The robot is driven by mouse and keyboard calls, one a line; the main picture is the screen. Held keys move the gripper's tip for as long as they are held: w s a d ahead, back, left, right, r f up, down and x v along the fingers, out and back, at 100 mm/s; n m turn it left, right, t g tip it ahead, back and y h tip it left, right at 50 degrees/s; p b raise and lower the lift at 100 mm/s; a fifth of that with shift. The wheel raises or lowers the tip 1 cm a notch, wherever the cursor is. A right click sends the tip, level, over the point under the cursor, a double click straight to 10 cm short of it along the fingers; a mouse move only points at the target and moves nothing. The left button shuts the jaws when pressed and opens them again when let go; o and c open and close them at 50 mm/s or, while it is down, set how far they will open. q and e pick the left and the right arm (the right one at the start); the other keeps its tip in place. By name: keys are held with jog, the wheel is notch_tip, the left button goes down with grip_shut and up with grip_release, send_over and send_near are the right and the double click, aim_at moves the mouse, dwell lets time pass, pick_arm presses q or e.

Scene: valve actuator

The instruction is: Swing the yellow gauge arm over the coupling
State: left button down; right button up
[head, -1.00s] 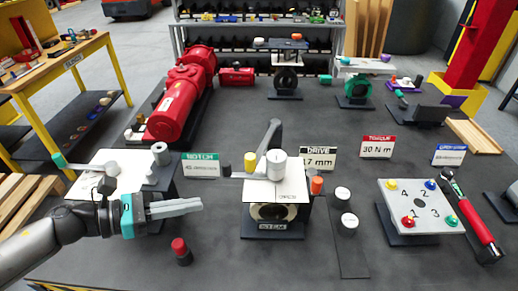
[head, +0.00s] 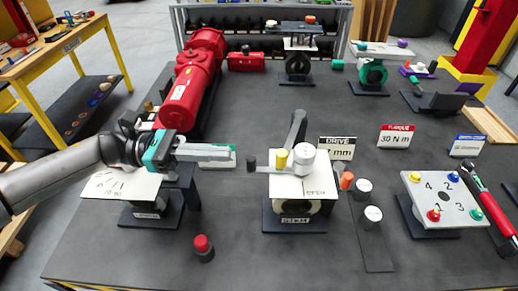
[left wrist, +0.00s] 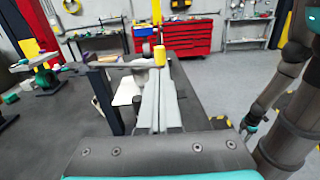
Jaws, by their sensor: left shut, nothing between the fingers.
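The centre valve station (head: 319,187) has a pale top plate. A thin grey bar with a black end (head: 251,163) reaches left from it. An upright yellow cylinder (head: 281,158), seemingly on this bar, stands beside a white round cap (head: 303,155) and a grey lever (head: 298,130). I cannot tell which part is the coupling. My left gripper (head: 228,152) is shut and empty, left of the black end and apart from it. In the left wrist view its fingers (left wrist: 160,85) point toward the yellow cylinder (left wrist: 160,54). My right gripper (left wrist: 250,123) appears small there; its jaws are unclear.
A second station (head: 115,187) lies under my left forearm. A red-topped peg (head: 202,245) stands in front. White-topped pegs (head: 363,187) and an orange peg (head: 347,180) are right of the centre station. A numbered plate (head: 445,200) is farther right. The front table area is mostly clear.

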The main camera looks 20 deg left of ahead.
pick_arm(q)
jog(key=p+x, duration=0.2)
jog(key=x, duration=0.6)
pick_arm(e)
notch_tip(320, 180, up, 3)
jog(key=shift+f, duration=0.15)
jog(key=shift+a, duration=0.25)
